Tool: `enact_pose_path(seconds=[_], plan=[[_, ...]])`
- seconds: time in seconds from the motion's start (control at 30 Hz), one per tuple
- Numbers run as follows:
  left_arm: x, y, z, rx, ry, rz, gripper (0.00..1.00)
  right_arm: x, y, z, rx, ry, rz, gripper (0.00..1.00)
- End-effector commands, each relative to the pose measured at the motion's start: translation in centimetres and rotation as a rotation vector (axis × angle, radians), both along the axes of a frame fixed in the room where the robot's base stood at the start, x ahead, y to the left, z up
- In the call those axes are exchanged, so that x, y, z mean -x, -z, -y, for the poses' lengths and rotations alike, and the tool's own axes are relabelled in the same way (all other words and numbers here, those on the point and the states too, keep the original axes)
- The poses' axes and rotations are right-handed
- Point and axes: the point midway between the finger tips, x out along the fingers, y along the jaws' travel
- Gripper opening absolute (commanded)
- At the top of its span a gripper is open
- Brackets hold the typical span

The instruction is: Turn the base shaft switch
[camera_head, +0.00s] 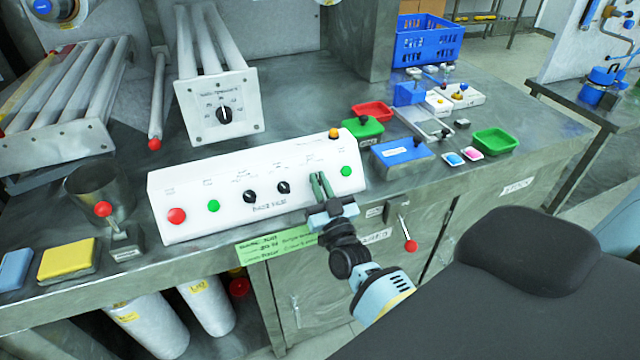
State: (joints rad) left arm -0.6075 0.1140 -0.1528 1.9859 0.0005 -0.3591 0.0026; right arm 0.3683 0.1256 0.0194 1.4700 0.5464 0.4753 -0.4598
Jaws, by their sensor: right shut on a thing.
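A white sloped control panel (230,215) stands at the bench's front edge. It bears a red button (177,215), a green button (213,206), two black rotary switches, the left one (249,196) and the right one (283,187), and another green button (346,170). The lettering is too blurred to tell for sure which is the base shaft switch. My right gripper (320,186) is at the panel's face, right of the two black switches. Its fingers are shut on a panel switch, mostly hidden between them. My left gripper is out of view.
A separate dial plate (245,112) stands behind the panel. A metal cup (98,192) and a red-knobbed lever (122,238) are to its left. Green (495,142) and red (373,111) trays and a blue box (402,155) are to its right.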

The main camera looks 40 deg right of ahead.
Motion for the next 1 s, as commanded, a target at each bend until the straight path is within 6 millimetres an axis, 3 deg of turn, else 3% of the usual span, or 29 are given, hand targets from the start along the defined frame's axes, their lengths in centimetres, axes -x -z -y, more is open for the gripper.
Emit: enact_pose_path(seconds=[0.27, 1.0], plan=[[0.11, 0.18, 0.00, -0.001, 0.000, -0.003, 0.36, 0.09, 0.62, 0.10, 0.048, -0.035, -0.026, 0.00], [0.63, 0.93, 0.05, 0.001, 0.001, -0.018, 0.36, 0.19, 0.89, 0.65, 0.397, -0.284, -0.118, 0.00]])
